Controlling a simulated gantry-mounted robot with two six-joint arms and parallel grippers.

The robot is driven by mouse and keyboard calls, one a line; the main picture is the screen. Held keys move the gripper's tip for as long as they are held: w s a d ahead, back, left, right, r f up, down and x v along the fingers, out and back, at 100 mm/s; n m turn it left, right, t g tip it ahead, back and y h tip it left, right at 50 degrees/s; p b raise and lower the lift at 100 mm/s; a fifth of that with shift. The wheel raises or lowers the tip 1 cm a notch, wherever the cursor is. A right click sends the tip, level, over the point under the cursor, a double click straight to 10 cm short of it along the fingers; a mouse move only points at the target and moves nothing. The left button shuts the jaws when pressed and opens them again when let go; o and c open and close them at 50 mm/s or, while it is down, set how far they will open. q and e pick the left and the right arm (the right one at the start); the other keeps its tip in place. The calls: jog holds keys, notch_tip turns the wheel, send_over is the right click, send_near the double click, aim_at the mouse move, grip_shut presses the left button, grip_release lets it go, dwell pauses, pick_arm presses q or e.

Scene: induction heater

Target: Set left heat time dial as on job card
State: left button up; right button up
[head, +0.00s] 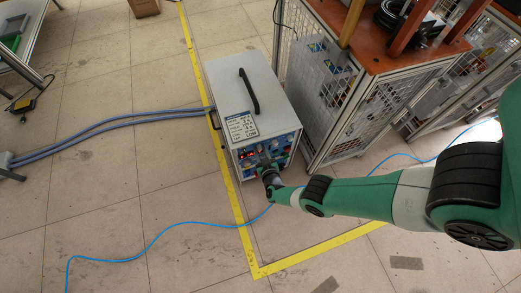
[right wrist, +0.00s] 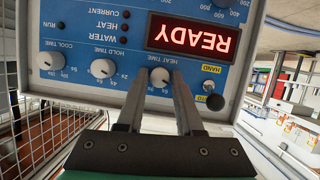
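The induction heater (head: 245,98) is a light grey box with a blue front panel, standing on the floor. A white card (head: 241,126) with print too small to read lies on its top near the front. In the right wrist view the panel is upside down. The white heat time dial (right wrist: 160,77) sits between the fingertips of my right gripper (right wrist: 161,76), one finger on each side. I cannot tell whether they touch it. In the head view my right gripper (head: 268,168) is at the panel and hides part of it. My left gripper is out of view.
The hold time dial (right wrist: 103,68) and cool time dial (right wrist: 51,61) are beside the heat time dial. The red display (right wrist: 193,35) reads READY. A caged workbench (head: 345,90) stands right of the heater.

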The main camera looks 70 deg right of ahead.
jog(key=o, duration=0.3)
jog(key=shift+s+a+r+p, duration=0.2)
jog(key=shift+a+r+p, duration=0.1)
jog(key=shift+p, duration=0.1)
jog(key=p+v, duration=0.6)
jog(key=v, duration=0.4)
jog(key=shift+s+a, duration=0.3)
